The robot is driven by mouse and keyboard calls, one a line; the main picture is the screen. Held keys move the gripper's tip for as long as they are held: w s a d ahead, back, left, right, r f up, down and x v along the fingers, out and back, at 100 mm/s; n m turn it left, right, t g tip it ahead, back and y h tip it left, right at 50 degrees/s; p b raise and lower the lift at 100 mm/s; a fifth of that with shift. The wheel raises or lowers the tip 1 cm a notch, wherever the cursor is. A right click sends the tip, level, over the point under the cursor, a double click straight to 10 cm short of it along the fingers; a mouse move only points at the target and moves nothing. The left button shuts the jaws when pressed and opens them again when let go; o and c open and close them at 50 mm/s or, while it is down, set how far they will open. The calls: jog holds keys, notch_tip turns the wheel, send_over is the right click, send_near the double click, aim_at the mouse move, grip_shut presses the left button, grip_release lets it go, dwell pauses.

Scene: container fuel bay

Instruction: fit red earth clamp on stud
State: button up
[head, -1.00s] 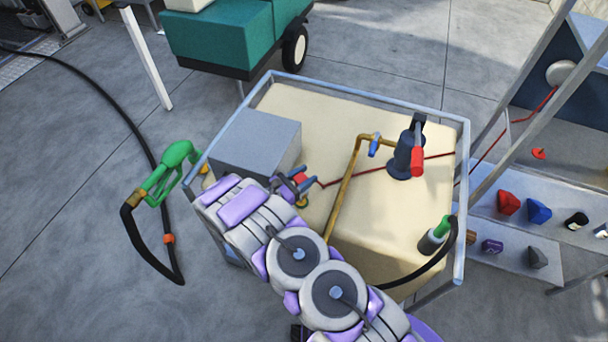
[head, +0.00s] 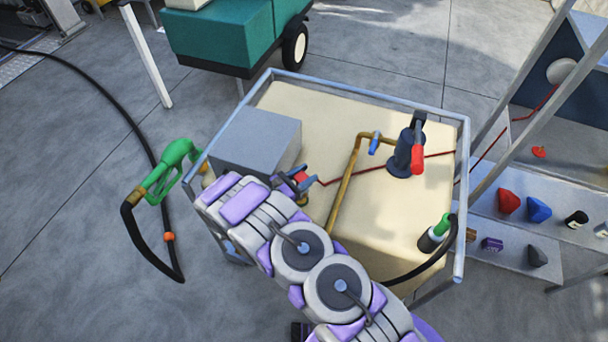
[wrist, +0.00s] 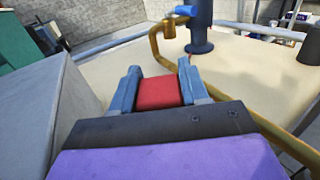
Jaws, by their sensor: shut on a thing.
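My gripper (head: 296,182) is over the cream tank (head: 300,107), beside the grey box (head: 256,142). It is shut on the red earth clamp (wrist: 158,93), which sits between the two blue-grey fingers in the wrist view. The clamp (head: 301,178) shows only in small part in the head view. A thin red cable (head: 385,168) runs from the clamp across the tank top and off to the right. A small brass-coloured piece (head: 303,199) shows just below the gripper; I cannot tell whether it is the stud or whether the clamp touches it.
A brass pipe (head: 345,185) with a blue valve stands right of my gripper, near a dark pump (head: 405,155) with a red handle. A blue-grey rail (head: 365,97) rings the tank. A green nozzle (head: 177,160) hangs at left. A shelf (head: 515,255) stands right.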

jog(key=shift+f, duration=0.3)
dwell(0.4)
jog(key=shift+f, duration=0.35)
jog(key=shift+f+b, duration=0.6)
jog(key=shift+f, duration=0.05)
dwell(0.7)
jog(key=shift+f, duration=0.25)
jog(key=o, duration=1.3)
jog(key=p+v, duration=0.1)
jog(key=v, duration=1.6)
jog(key=shift+s+a, duration=0.1)
jog(key=shift+a, duration=0.15)
